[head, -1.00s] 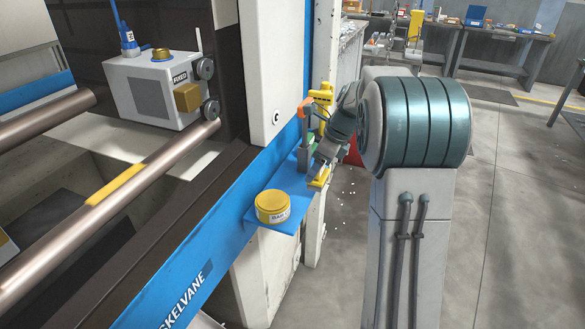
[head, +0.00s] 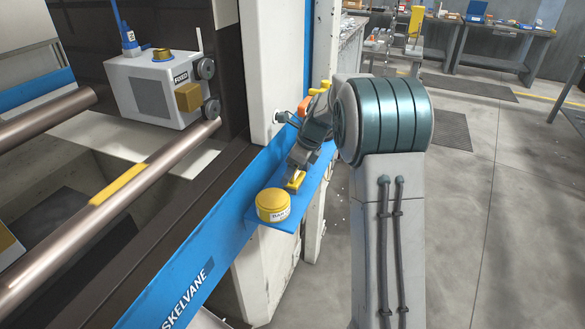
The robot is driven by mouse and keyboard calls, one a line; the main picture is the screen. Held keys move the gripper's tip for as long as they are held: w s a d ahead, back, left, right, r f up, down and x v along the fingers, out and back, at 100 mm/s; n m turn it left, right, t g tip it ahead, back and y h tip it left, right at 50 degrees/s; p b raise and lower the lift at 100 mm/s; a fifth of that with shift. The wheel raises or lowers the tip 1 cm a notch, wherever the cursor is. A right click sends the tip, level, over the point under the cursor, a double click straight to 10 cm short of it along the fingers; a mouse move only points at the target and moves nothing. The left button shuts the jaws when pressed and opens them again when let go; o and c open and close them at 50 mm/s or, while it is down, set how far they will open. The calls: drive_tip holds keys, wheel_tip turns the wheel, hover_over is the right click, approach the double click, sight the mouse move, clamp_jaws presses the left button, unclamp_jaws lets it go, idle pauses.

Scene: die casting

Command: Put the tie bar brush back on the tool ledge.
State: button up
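The blue tool ledge (head: 322,174) juts from the machine's side, in the middle of the head view. My gripper (head: 295,181) is low over the ledge, just behind a yellow round tin (head: 272,206). A small yellow piece shows at its fingertips. I cannot tell whether this is part of the tie bar brush or of the fingers. No bristles can be made out, and I cannot tell whether the piece touches the ledge. The gap between the fingers is too small to see.
An orange-topped thing (head: 303,107) and a yellow thing (head: 320,88) are partly hidden behind my arm. The white machine post (head: 275,70) stands close to the left of the ledge. A tie bar (head: 75,226) with a yellow band runs at the left.

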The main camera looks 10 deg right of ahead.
drive_tip(key=shift+f, duration=0.15)
drive_tip(key=o, duration=0.9)
drive_tip(key=shift+o, duration=0.2)
drive_tip(key=v, duration=1.2)
drive_tip(key=s+a+r+n, duration=0.2)
drive_tip(key=s+n, duration=0.4)
drive_tip(key=s, duration=0.2)
drive_tip(key=s+a+f+n+h, duration=0.1)
drive_tip(key=s+f+n, duration=0.2)
drive_tip(key=s+n, duration=0.6)
drive_tip(key=s+f+n+h, duration=0.2)
drive_tip(key=s+f+n, duration=0.2)
drive_tip(key=s+n, duration=0.5)
drive_tip(key=s, duration=0.5)
drive_tip(key=shift+s+a+n+t+h, duration=0.15)
drive_tip(key=shift+a+n+t+h, duration=0.15)
drive_tip(key=shift+a+n, duration=0.1)
